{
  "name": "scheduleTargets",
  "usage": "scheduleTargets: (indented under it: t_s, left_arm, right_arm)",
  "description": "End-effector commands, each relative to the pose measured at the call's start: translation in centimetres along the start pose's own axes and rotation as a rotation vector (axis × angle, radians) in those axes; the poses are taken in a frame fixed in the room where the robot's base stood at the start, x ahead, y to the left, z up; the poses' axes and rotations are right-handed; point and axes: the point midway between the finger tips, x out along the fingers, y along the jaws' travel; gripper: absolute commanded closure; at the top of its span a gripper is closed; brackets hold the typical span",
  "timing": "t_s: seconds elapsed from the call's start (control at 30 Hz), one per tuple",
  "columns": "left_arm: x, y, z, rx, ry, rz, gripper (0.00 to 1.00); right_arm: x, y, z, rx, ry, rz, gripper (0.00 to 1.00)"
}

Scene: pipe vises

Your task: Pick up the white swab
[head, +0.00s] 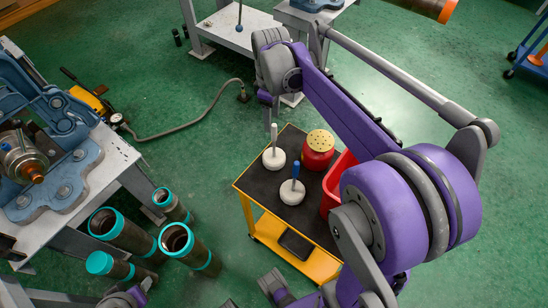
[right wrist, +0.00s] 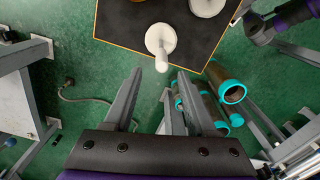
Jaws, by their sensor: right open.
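The white swab (head: 274,150) stands on the black top of a yellow cart, a round white head with its white handle pointing up. It also shows in the right wrist view (right wrist: 161,42), near the cart top's edge, its handle end in the gap beyond my fingertips. My right gripper (right wrist: 160,78) is open and empty, fingers apart on either side of that line and not touching the swab. In the head view the right gripper (head: 272,112) hangs at the end of the purple arm, above the swab.
A blue-handled swab (head: 292,190), a red can with a perforated yellow lid (head: 318,148) and a red bin (head: 335,190) share the cart (head: 248,187). Several teal-rimmed pipes (head: 180,242) stand left of it. A vise table (head: 112,160) is at left. Green floor lies between.

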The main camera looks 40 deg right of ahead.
Motion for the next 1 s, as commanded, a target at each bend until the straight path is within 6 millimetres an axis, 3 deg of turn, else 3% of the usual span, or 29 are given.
scheduleTargets:
  t_s: [0.6,0.87,1.0]
  left_arm:
    - [0.7,0.0,0.4,0.000,-0.003,0.000,0.50]
    - [0.7,0.0,0.4,0.000,-0.003,0.000,0.50]
    - [0.7,0.0,0.4,0.000,-0.003,0.000,0.50]
  right_arm:
    - [7.0,-0.2,0.8,0.001,0.001,0.001,0.44]
    - [7.3,-0.2,0.8,0.001,0.001,0.001,0.44]
    - [7.3,-0.2,0.8,0.001,0.001,0.001,0.67]
